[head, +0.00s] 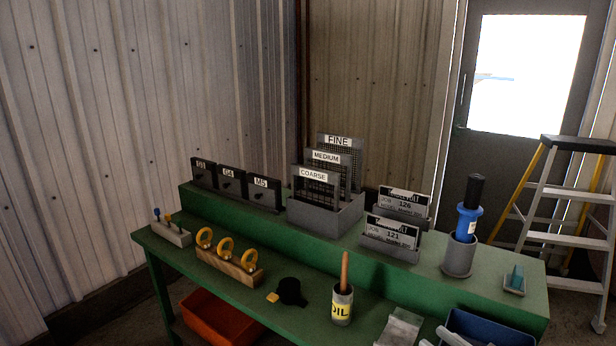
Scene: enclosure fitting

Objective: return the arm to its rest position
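My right gripper (446,338) seems to be the pale grey shape at the bottom edge, in front of the blue bin (490,328). It is mostly cut off by the frame, so I cannot tell whether it is open or shut. My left gripper is out of view. The green workbench (300,303) spans the lower middle, with a raised shelf (262,222) along its back.
An oil can (342,306) with a brush, a grey metal piece (399,328), a black item (290,291) and a wooden block with yellow rings (229,268) stand on the bench. Labelled racks (313,192) and a blue tool in a cup (458,258) line the shelf. A stepladder (572,190) stands right.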

